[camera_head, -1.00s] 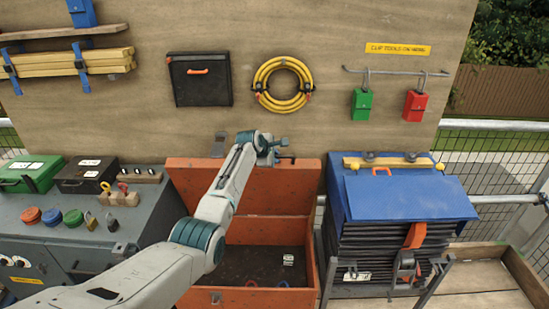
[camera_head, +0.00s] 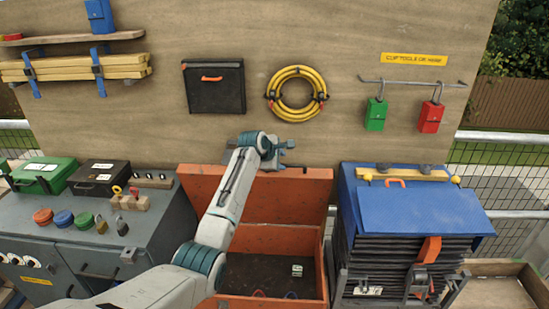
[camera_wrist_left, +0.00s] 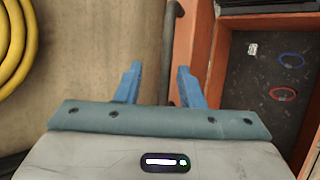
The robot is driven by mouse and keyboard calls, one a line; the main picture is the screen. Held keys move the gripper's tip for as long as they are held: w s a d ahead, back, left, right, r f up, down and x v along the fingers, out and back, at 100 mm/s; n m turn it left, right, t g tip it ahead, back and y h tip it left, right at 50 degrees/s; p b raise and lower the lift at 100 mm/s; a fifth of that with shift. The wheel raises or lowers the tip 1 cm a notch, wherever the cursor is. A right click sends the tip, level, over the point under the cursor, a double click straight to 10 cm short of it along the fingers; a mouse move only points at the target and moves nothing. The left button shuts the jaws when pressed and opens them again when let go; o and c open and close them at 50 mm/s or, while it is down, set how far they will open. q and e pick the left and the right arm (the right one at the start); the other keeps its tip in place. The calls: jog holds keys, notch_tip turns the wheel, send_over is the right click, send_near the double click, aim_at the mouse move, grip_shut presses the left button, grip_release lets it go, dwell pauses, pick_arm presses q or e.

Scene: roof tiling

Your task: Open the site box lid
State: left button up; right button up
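The orange site box (camera_head: 270,305) stands in the middle of the head view, with its lid (camera_head: 300,188) raised at the back and the dark inside showing. The lid's edge also shows in the wrist view (camera_wrist_left: 186,50). My left gripper (camera_head: 286,149) is at the top edge of the raised lid. In the wrist view its two blue fingers (camera_wrist_left: 158,84) are apart. A dark handle bar (camera_wrist_left: 172,45) on the lid lies between them in the picture; contact cannot be told. My right gripper is not in view.
Inside the box lie a red ring (camera_wrist_left: 282,94), a blue ring (camera_wrist_left: 288,58) and a small white label (camera_wrist_left: 253,49). A grey bench (camera_head: 150,225) stands left and a blue-covered stack (camera_head: 415,210) right. The wooden wall (camera_head: 340,70) with a yellow hose coil (camera_head: 297,116) is close behind.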

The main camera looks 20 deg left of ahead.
pick_arm(q)
jog(key=b+v, duration=0.1)
jog(key=v, duration=0.4)
jog(key=shift+r, duration=0.15)
